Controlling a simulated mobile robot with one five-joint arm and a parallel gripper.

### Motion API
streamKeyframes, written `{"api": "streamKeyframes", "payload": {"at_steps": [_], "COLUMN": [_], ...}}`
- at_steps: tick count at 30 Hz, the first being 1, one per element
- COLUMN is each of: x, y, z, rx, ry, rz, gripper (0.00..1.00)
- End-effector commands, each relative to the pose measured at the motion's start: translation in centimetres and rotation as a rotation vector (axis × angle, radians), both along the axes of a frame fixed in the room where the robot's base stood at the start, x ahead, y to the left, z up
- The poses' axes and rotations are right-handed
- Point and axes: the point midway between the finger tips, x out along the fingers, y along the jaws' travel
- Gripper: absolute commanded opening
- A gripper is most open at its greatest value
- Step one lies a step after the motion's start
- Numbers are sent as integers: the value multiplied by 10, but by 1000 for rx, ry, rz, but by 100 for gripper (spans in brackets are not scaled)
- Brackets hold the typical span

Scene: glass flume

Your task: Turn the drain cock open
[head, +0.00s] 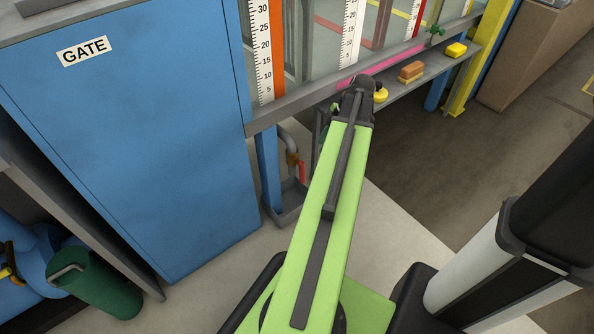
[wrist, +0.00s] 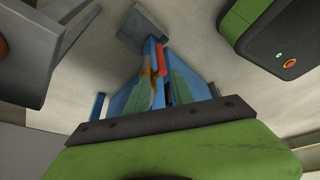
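The drain cock (head: 292,158) is a brass-coloured valve on a grey pipe under the flume, with a red handle (head: 302,171) on its right. It stands beside a blue leg and above a grey tray (head: 287,207). In the wrist view the brass part and red handle (wrist: 161,58) show near the middle, in line between the fingers. My gripper (wrist: 155,65) appears open, its fingers running up from the dark bar; they look empty. In the head view my green arm hides the gripper. The gap between fingers and handle cannot be judged.
A blue cabinet marked GATE (head: 130,130) stands left of the cock.

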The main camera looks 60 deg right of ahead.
Motion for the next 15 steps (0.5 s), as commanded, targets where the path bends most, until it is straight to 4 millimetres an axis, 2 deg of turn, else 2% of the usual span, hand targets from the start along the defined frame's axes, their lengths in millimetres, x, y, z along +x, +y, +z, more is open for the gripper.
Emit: {"api": "streamKeyframes", "payload": {"at_steps": [5,15], "x": [9,36], "y": [7,25], "z": [-21,-92], "rx": [1,1], "ry": [1,1], "rz": [7,12], "gripper": [29,29]}}
